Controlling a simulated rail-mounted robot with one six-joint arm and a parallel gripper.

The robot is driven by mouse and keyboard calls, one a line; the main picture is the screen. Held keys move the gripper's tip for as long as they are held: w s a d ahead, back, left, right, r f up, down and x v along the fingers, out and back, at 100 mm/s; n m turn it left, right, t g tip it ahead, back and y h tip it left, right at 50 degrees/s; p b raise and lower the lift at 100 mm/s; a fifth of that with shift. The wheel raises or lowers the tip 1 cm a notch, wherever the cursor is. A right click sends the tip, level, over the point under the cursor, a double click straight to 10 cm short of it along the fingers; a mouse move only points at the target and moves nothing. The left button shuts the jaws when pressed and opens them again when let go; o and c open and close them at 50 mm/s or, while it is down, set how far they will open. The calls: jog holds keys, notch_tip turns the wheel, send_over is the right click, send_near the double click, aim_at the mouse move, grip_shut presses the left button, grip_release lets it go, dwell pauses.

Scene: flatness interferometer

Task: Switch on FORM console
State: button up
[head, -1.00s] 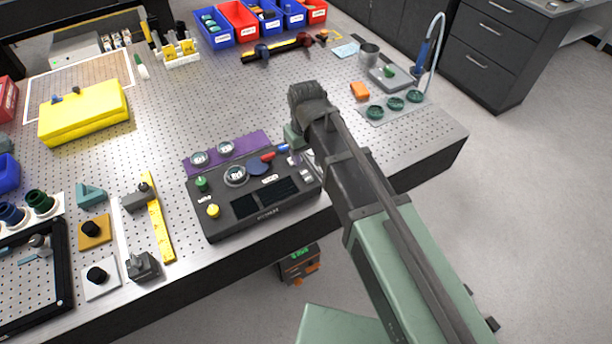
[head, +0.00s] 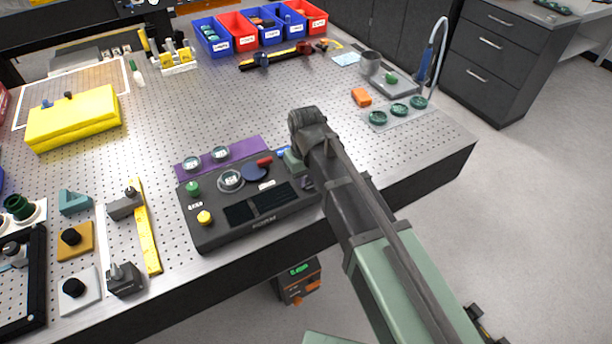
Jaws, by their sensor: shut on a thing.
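The dark FORM console (head: 262,216) lies near the front edge of the perforated table. On its face are a green knob (head: 193,188), a yellow button (head: 204,217), a round dial (head: 230,181), a dark blue disc (head: 254,171), a red control (head: 264,160) and dark panels. A blue control (head: 281,152) shows beside my gripper. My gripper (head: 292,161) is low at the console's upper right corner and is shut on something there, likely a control. Its fingertips and what they hold are mostly hidden. My arm covers the console's right end.
A purple strip (head: 199,166) with round gauges lies behind the console. A yellow case (head: 75,118) is at the left, bins (head: 240,27) at the back, and an orange block (head: 361,97) and green dishes (head: 377,118) at the right. The table behind the console is fairly clear.

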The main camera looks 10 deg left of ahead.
jog(key=shift+w+a+g+h, duration=0.2)
jog(key=shift+w+g+h, duration=0.05)
jog(key=shift+g+h, duration=0.15)
jog(key=shift+g, duration=0.3)
jog(key=shift+s+d, duration=0.1)
jog(key=o, duration=0.9)
jog(key=r+p, duration=0.7)
jog(key=w+a+r+p, duration=0.1)
jog(key=r+p, duration=0.2)
jog(key=shift+w+a+r, duration=0.1)
jog(key=shift+r, duration=0.25)
